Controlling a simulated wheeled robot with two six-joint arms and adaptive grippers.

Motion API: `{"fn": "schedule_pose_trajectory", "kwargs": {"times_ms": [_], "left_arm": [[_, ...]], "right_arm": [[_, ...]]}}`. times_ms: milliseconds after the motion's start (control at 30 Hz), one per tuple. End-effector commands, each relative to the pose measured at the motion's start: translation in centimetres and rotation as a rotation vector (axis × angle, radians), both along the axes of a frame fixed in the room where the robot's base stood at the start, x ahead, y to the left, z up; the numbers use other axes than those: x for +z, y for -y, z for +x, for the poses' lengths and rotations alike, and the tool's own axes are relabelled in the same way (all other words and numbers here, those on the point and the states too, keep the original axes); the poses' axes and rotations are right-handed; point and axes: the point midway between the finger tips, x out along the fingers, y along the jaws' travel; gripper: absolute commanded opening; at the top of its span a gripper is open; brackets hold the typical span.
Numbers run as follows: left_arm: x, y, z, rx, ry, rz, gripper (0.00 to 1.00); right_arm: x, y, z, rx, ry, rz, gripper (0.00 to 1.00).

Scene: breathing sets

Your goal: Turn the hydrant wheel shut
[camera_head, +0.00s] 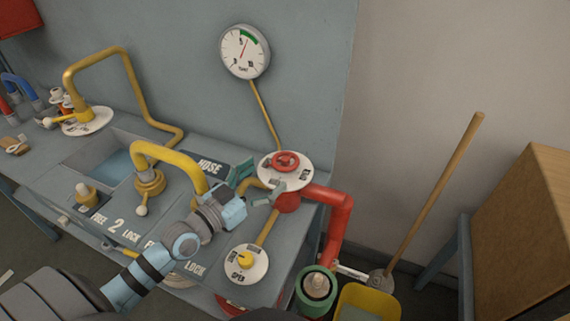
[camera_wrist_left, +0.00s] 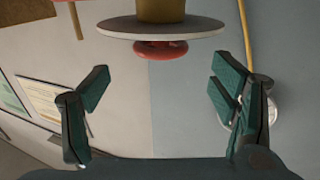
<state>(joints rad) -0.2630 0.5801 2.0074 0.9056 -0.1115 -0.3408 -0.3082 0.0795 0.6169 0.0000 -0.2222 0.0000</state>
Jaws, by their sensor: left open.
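The red hydrant wheel (camera_head: 286,160) sits on top of a round white plate (camera_head: 268,168) at the bench's right end, above a thick red pipe (camera_head: 337,215). My left gripper (camera_head: 256,184) is open and empty, just left of and near the wheel, not closed around it. In the left wrist view the wheel (camera_wrist_left: 160,50) shows edge-on against the plate (camera_wrist_left: 160,27), beyond and between the spread fingers (camera_wrist_left: 158,88). That view appears upside down. My right gripper does not show.
A yellow hose pipe (camera_head: 165,155) arches left of my left gripper. A white dial with a yellow knob (camera_head: 245,260) lies in front. A pressure gauge (camera_head: 244,51) hangs on the wall. A broom (camera_head: 435,195), a yellow bucket (camera_head: 368,300) and a wooden box (camera_head: 530,230) stand right.

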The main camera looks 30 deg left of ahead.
Motion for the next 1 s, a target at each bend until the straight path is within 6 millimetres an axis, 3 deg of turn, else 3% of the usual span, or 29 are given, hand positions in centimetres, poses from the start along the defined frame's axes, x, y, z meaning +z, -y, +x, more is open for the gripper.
{"fn": "schedule_pose_trajectory", "kwargs": {"times_ms": [67,300,467,700,767,1000], "left_arm": [[-0.3,0.5,1.9,0.002,0.004,-0.003,0.79],[-0.1,1.5,6.1,0.005,0.001,-0.001,0.79],[0.0,1.9,7.3,0.004,-0.001,0.001,0.79],[0.0,1.9,7.4,0.003,0.0,0.002,0.79],[0.0,1.9,7.4,0.003,0.0,0.002,0.72],[0.0,1.9,7.4,0.004,0.0,0.002,0.34]], "right_arm": [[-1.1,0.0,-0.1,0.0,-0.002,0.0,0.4],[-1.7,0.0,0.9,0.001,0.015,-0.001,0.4],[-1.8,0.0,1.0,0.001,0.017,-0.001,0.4],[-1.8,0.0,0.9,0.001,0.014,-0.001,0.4],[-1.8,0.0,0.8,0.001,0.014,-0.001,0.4],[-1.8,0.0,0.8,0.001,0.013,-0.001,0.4]]}}
